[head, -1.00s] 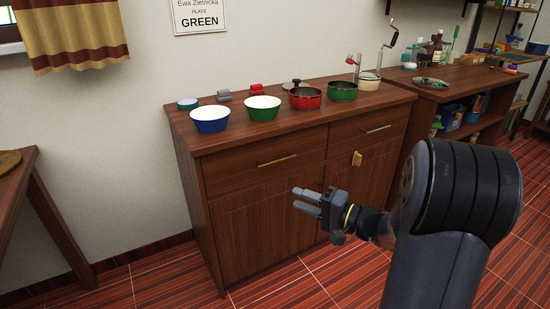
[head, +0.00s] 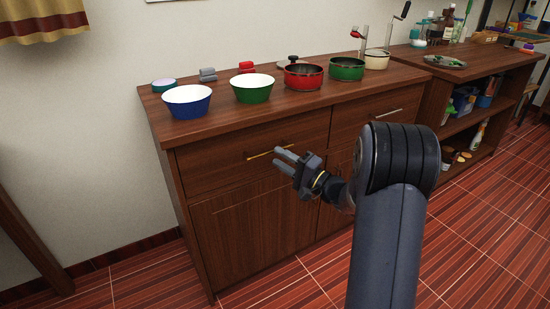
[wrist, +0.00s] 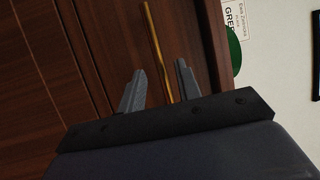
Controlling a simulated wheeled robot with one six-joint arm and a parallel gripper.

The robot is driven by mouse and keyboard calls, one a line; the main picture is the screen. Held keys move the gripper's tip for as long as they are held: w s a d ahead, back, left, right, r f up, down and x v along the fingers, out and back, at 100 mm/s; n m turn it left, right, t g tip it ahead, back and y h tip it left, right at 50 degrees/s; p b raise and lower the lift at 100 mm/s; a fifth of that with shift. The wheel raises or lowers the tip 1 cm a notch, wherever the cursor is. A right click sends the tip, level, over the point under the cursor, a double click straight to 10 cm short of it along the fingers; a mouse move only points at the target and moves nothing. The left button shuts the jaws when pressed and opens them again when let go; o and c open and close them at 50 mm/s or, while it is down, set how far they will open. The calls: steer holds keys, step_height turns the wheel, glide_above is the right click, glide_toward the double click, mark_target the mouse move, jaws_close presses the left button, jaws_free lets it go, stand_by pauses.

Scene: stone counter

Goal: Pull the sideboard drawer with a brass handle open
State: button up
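The wooden sideboard (head: 255,238) stands against the wall. Its upper left drawer (head: 212,165) has a brass bar handle (head: 258,155) and is closed. The handle also shows in the wrist view (wrist: 156,45), running lengthwise between the two fingers. In the wrist view my gripper (wrist: 158,85) is open, with one finger on each side of the handle's line. I cannot tell whether the fingers touch it.
On top stand a blue bowl (head: 187,101), a green bowl (head: 252,88), a red pot (head: 303,76) and a green pot (head: 346,69). The tiled floor (head: 270,290) in front is clear.

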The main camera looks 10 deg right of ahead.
steer(key=shift+x, duration=1.35)
steer(key=shift+c, duration=0.4)
jaws_close()
